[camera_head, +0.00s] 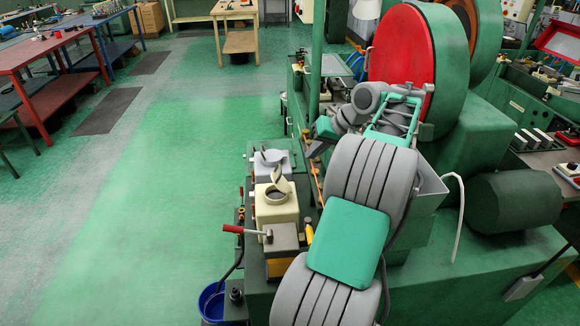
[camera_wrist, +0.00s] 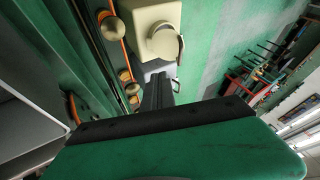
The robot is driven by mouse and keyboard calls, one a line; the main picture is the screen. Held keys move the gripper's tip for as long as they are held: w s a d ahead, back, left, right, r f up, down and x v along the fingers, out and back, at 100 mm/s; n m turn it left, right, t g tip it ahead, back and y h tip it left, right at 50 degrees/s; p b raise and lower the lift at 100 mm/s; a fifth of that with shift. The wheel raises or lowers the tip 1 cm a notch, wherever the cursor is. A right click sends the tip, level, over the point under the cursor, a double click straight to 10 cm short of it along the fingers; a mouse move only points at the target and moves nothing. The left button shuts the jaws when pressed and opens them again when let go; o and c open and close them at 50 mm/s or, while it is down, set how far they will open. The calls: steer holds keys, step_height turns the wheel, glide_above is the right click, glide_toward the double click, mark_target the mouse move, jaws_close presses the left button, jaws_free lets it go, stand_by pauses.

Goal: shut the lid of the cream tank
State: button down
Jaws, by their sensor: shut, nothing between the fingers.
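The cream tank (camera_head: 277,211) stands on the green machine's ledge, left of my arm. Its round cream lid (camera_head: 281,182) is raised and tilted, and the dark opening shows below it. In the wrist view the cream tank (camera_wrist: 141,16) is at the top, with the lid (camera_wrist: 181,44) on its right side. My gripper (camera_wrist: 158,80) is shut and empty, pointing towards the tank from below in that view. In the head view my gripper (camera_head: 314,148) is beyond and to the right of the tank, apart from it; its fingertips are hard to make out.
A grey tank (camera_head: 270,158) stands just behind the cream one. A blue bucket (camera_head: 212,303) stands on the floor below. The green floor to the left is clear. The big flywheel (camera_head: 403,55) rises at right.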

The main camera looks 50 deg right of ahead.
steer(key=w+a+f, duration=0.3)
steer(key=w+f, duration=0.2)
steer(key=shift+w+a+f, duration=0.2)
steer(key=shift+w+a, duration=0.15)
steer(key=shift+w, duration=0.05)
steer(key=shift+f+b, duration=0.1)
steer(key=shift+b, duration=0.35)
